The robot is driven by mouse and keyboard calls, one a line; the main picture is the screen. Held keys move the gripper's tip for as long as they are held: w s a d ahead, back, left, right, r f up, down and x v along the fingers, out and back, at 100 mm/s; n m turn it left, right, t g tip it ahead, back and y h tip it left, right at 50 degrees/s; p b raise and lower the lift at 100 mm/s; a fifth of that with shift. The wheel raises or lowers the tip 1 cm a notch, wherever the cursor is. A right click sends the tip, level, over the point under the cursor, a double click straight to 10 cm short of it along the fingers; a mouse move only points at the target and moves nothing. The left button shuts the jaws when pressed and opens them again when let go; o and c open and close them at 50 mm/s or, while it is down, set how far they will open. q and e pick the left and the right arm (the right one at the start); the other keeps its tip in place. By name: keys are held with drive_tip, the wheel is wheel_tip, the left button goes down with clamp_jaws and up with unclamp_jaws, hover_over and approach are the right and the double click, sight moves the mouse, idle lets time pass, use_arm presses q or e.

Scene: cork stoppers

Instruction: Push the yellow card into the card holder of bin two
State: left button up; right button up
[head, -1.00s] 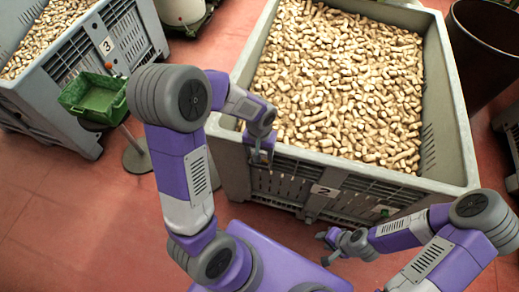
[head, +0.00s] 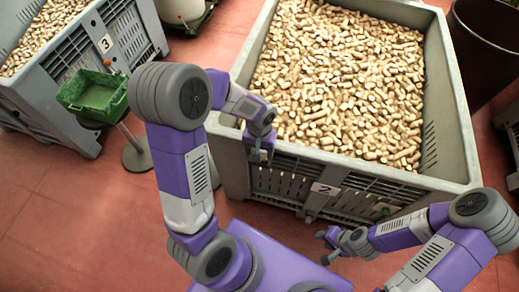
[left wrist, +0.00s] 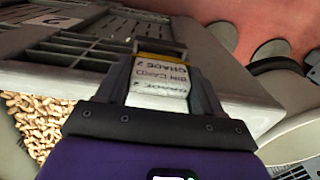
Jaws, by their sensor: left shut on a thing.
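Bin two (head: 228,150) is a grey slatted crate full of corks, with a white "2" plate (head: 325,189) on its front; the plate also shows in the left wrist view (left wrist: 58,20). My left gripper (head: 261,157) is at the bin's front wall, left of the plate. My right gripper (head: 323,247) is open and empty before the bin.
Bin three (head: 60,85) with corks stands at the upper left, with a green tray (head: 95,95) on a stand beside it. A dark round tub (head: 485,50) is at the upper right. The red floor at the left is clear.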

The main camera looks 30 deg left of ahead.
use_arm(q)
drive_tip(key=shift+f+b, duration=1.35)
drive_tip(key=shift+f, duration=0.25)
idle(1.5)
drive_tip(key=o, duration=1.1)
wheel_tip(320, 180, up, 8)
drive_tip(key=p, duration=0.3)
drive_tip(key=shift+f, duration=0.2)
